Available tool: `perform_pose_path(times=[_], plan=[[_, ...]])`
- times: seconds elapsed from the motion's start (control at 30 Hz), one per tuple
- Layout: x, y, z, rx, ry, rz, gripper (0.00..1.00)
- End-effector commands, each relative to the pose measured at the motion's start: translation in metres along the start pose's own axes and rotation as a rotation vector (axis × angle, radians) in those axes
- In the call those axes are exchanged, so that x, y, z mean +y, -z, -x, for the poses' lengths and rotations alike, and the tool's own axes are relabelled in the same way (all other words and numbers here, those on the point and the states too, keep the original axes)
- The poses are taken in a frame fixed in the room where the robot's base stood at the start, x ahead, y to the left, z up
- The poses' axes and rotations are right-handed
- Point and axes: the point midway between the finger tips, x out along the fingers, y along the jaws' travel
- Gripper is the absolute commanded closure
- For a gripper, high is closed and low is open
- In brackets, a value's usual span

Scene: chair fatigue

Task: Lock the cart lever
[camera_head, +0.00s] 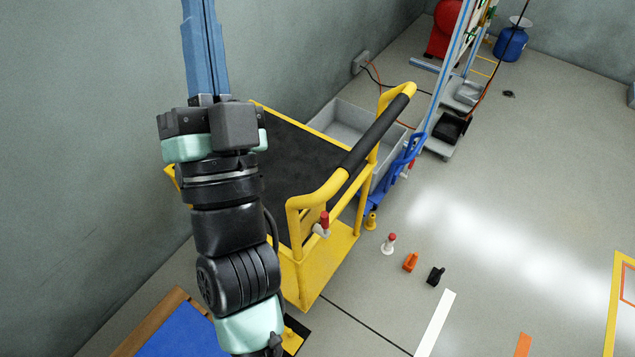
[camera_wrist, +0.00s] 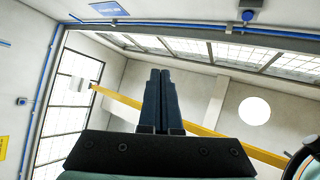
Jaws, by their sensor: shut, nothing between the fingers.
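The yellow cart (camera_head: 328,262) stands in the middle of the head view, with a black top and a tubular handle with a black grip (camera_head: 378,132). A small lever with a red knob (camera_head: 324,220) and a pale base sits on the cart's near end, below the handle. My gripper (camera_head: 204,30) points up at the upper left of the head view, well apart from the lever. In the wrist view its two fingers (camera_wrist: 160,100) are together with nothing between them. That view faces the ceiling and windows; the lever is not in it. My arm hides the cart's left part.
A red-topped white piece (camera_head: 389,243), an orange piece (camera_head: 411,261) and a black piece (camera_head: 436,276) are on the floor right of the cart. A grey bin (camera_head: 345,125) and a blue-framed trolley (camera_head: 440,75) stand behind. The wall is close on the left; open floor lies right.

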Motion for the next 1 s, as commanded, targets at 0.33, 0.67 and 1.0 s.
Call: perform_pose_path(times=[0.33, 0.67, 1.0], plan=[[0.156, -0.159, 0.271, 0.122, -0.540, -0.499, 1.00], [0.195, -0.188, 0.401, 0.212, -0.819, -0.545, 1.00], [0.196, -0.187, 0.403, 0.217, -0.827, -0.544, 1.00]])
